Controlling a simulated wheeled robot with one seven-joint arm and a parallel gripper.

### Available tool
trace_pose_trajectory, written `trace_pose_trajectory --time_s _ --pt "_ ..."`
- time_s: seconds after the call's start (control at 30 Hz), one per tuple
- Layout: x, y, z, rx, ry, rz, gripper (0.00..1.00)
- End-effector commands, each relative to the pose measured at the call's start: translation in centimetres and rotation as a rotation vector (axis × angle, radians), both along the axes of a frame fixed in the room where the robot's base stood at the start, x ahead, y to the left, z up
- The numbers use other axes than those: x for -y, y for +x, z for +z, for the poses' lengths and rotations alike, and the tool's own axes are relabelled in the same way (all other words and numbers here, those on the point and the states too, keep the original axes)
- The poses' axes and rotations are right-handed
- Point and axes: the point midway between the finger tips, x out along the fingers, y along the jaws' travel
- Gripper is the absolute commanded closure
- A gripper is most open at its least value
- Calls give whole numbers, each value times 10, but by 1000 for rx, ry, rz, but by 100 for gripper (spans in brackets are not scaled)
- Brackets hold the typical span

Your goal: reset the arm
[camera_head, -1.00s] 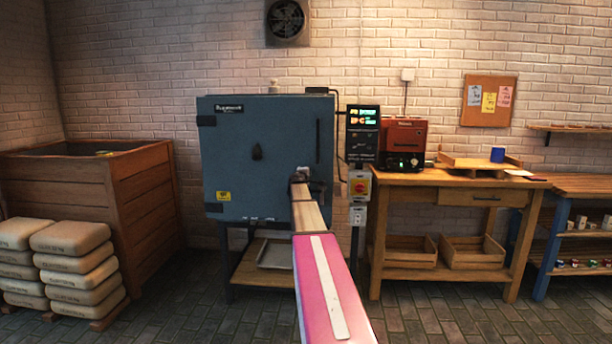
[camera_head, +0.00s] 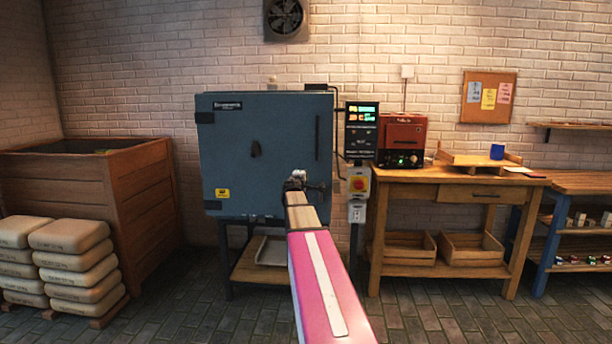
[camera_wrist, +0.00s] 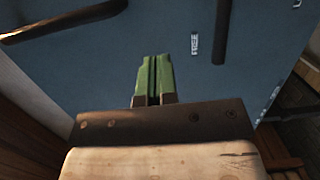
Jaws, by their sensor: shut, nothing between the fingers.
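My arm, with a pink link bearing a white stripe, reaches forward in the head view. My gripper (camera_head: 296,178) is at its far end, in front of the lower part of the blue-grey kiln (camera_head: 265,140). In the wrist view my gripper (camera_wrist: 155,75) shows two green fingers side by side, shut with nothing between them. The kiln's blue face (camera_wrist: 110,60) fills most of that view behind the fingers. The kiln door appears closed. I cannot tell the exact gap between the fingertips and the kiln.
A control panel (camera_head: 361,130) stands right of the kiln. A wooden bin (camera_head: 140,215) and stacked bags (camera_head: 75,237) are at the left. Floor (camera_head: 440,315) at the front is clear.

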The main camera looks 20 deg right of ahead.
Motion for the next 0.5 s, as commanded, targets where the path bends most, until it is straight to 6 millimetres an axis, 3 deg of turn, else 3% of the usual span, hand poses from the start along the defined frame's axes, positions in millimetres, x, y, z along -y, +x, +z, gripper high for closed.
trace_pose_trajectory --time_s 0.1,0.33,0.5 --pt "-9 -15 0 0 0 2 100" --pt "-13 -20 -4 0 13 -1 100" --pt "-32 -41 -43 -2 145 -43 100"
